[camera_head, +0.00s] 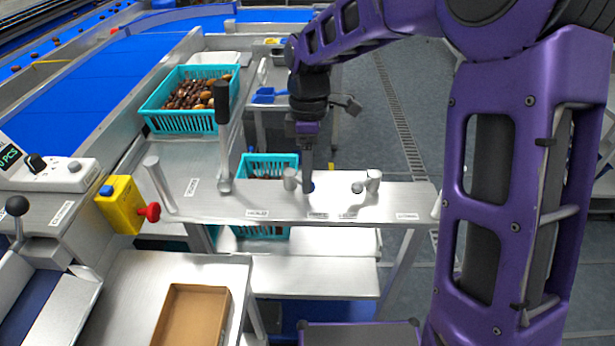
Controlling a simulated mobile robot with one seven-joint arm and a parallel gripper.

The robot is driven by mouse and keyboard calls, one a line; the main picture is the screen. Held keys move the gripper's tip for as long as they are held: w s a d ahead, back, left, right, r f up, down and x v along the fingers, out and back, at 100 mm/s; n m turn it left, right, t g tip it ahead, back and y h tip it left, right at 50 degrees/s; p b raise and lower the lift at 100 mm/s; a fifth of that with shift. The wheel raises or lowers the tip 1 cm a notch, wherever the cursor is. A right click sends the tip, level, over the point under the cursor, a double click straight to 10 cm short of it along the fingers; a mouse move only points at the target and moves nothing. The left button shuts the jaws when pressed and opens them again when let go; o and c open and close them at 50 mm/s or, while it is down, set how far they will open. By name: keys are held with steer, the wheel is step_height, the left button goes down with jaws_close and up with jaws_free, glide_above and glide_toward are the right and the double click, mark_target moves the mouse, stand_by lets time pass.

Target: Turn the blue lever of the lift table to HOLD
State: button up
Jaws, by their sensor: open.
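The lift table's metal panel (235,206) carries labels along its front edge, and the left one, the HOLD label (257,212), seems to read so. My gripper (308,180) points down over the middle of this panel, between two short metal fittings. A small blue spot (309,188) shows at the fingertips. It may be part of the blue lever, but the rest is hidden and I cannot tell its angle or whether the fingers touch it. The finger gap is seen edge-on; nothing is visibly held.
A tall black-handled lever (222,130) stands upright left of my gripper. A teal crate of dates (166,124) sits behind it. A yellow box with a red knob (122,204) is at left. A brown tray (160,338) lies in front. Grey floor (450,130) is open at right.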

steer(key=shift+s+f, duration=0.15)
steer(key=shift+f, duration=0.6)
jaws_close()
